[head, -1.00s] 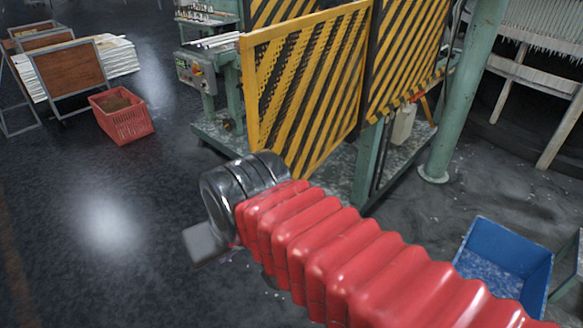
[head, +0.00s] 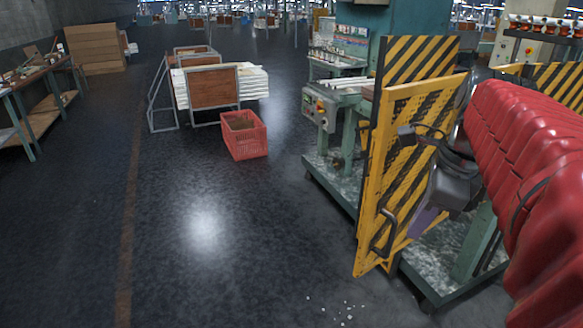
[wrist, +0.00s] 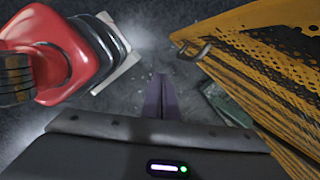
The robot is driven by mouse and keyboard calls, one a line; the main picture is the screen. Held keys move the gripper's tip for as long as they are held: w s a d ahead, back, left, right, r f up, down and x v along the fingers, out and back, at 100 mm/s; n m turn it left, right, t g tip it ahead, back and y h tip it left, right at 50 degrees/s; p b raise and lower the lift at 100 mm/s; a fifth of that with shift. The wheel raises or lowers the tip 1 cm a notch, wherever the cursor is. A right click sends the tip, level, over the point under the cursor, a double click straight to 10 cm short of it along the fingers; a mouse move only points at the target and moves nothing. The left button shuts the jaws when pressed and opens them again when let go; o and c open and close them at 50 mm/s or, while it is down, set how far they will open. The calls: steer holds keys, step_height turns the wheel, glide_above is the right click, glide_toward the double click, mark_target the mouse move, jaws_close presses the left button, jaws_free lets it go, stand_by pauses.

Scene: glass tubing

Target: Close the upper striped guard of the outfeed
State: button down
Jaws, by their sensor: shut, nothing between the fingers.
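A yellow-framed guard with black stripes and mesh (head: 375,160) stands swung out from the green machine. It has a dark handle (head: 382,232) low on its free edge. In the wrist view the guard (wrist: 265,60) fills the upper right, with the dark handle (wrist: 192,50) at its corner. My gripper (head: 424,221) hangs in front of the guard's face in the head view, right of the handle. In the wrist view my gripper's purple fingers (wrist: 161,90) are together and empty, apart from the handle. I cannot tell whether the gripper touches the panel.
Another striped panel (head: 420,55) stands behind. The green machine's base (head: 330,180) lies behind the guard, with a control box (head: 318,108) beyond. A red crate (head: 244,135) and a rack with boards (head: 212,88) stand further left. White scraps lie on the floor. The left floor is open.

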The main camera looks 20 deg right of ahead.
steer(key=shift+s+d+r+m+t, duration=0.3)
steer(key=shift+d+r+m, duration=0.25)
steer(key=shift+m, duration=0.9)
steer(key=shift+s+d+r+m+t, duration=0.35)
steer(key=shift+d+m, duration=0.3)
steer(key=shift+m, duration=0.75)
steer(key=shift+s+d+r+m+t, duration=0.3)
steer(key=shift+d+r+m, duration=0.3)
steer(key=shift+m, duration=0.85)
steer(key=shift+f, duration=0.15)
